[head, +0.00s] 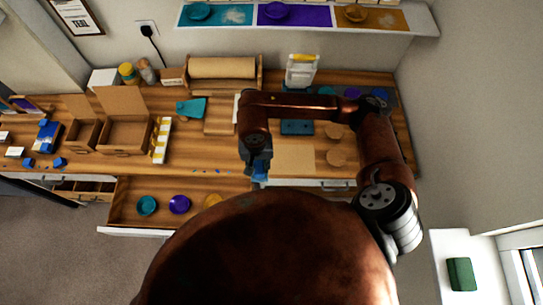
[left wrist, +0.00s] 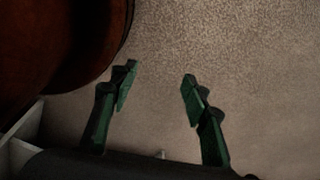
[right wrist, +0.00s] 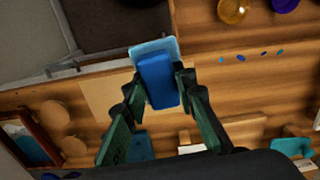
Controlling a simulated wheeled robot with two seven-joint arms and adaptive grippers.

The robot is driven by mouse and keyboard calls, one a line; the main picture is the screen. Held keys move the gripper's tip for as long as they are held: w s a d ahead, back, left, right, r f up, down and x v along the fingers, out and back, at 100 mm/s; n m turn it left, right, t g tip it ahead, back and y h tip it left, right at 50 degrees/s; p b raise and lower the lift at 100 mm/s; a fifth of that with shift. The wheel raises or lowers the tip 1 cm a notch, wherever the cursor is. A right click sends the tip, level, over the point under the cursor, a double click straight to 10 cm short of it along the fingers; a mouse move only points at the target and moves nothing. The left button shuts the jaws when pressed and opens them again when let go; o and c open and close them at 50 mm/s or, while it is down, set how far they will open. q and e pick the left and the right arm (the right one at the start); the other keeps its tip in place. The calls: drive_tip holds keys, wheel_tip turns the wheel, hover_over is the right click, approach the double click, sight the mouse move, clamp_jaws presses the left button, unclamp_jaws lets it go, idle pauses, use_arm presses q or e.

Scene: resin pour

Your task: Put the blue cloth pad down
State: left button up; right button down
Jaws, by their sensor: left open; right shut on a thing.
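The blue cloth pad (right wrist: 157,82) is a small blue block with a paler blue edge, held between the fingertips of my right gripper (right wrist: 158,76). In the head view the pad (head: 260,179) shows just below my right gripper (head: 258,168), near the front edge of the wooden bench. Whether the pad touches the bench cannot be told. My left gripper (left wrist: 160,76) is open and empty above carpet in the left wrist view. It is not seen in the head view.
A tan sheet (head: 295,159) lies on the bench, with round wooden discs (head: 336,158) to its right. Several blue spots (right wrist: 265,54) dot the wood. An open drawer (head: 122,210) below holds teal (head: 147,206), purple (head: 179,204) and yellow (head: 212,200) dishes.

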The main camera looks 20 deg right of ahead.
use_arm(q)
drive_tip(key=s, duration=0.4)
use_arm(e)
drive_tip(key=shift+s+a+f+m, duration=0.25)
drive_tip(key=shift+a+f+m, duration=0.1)
drive_tip(key=shift+f+m, duration=0.15)
drive_tip(key=w+d+f+p, duration=0.1)
drive_tip(key=w+d+f, duration=0.3)
drive_tip(key=w+d+f+p, duration=0.1)
drive_tip(key=w+d+f, duration=0.3)
drive_tip(key=d, duration=0.1)
drive_tip(key=shift+w+d+f, duration=0.1)
drive_tip(key=shift+d+f, duration=0.05)
drive_tip(key=shift+f, duration=0.15)
drive_tip(key=shift+w+d+f, duration=0.1)
drive_tip(key=shift+d+f, duration=0.05)
drive_tip(key=shift+f, duration=0.1)
drive_tip(key=f, duration=0.1)
drive_tip(key=f+p, duration=0.1)
drive_tip(key=f, duration=0.1)
drive_tip(key=shift+w+d+f, duration=0.1)
drive_tip(key=shift+w+d, duration=0.05)
drive_tip(key=shift+d, duration=0.05)
drive_tip(key=shift+f, duration=0.35)
drive_tip(key=c, duration=2)
unclamp_jaws()
drive_tip(key=o, duration=0.4)
use_arm(q)
drive_tip(key=w+r, duration=0.3)
drive_tip(key=shift+w, duration=0.15)
